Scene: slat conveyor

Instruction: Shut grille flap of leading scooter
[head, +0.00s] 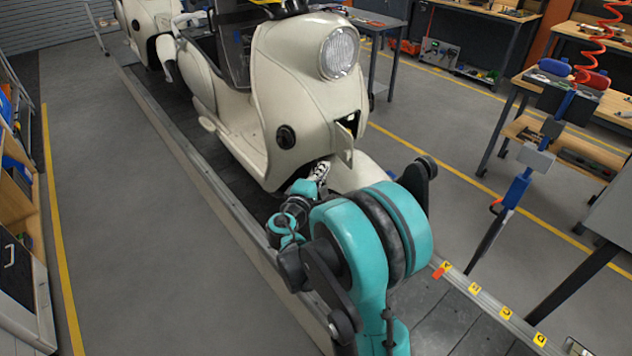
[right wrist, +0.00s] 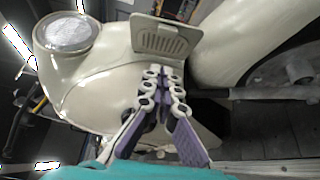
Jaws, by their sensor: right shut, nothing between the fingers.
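The leading scooter (head: 300,75) is cream, with a round headlight (head: 339,52), and stands on the conveyor. Its grille flap (head: 346,146) stands open, sticking out from the front beside a dark opening (head: 349,122). In the right wrist view the slotted flap (right wrist: 164,38) is at upper centre, with the headlight (right wrist: 68,33) to its left. My right gripper (head: 320,170) is shut and empty, just below and left of the flap in the head view. Its fingertips (right wrist: 160,73) appear close to the flap's lower edge; I cannot tell whether they touch. My left gripper is not in view.
Another cream scooter (head: 145,22) stands behind on the conveyor. The metal conveyor rail (head: 205,170) runs along the left side. A blue and grey stand (head: 520,185) and workbenches (head: 565,135) are at the right. The floor to the left is clear.

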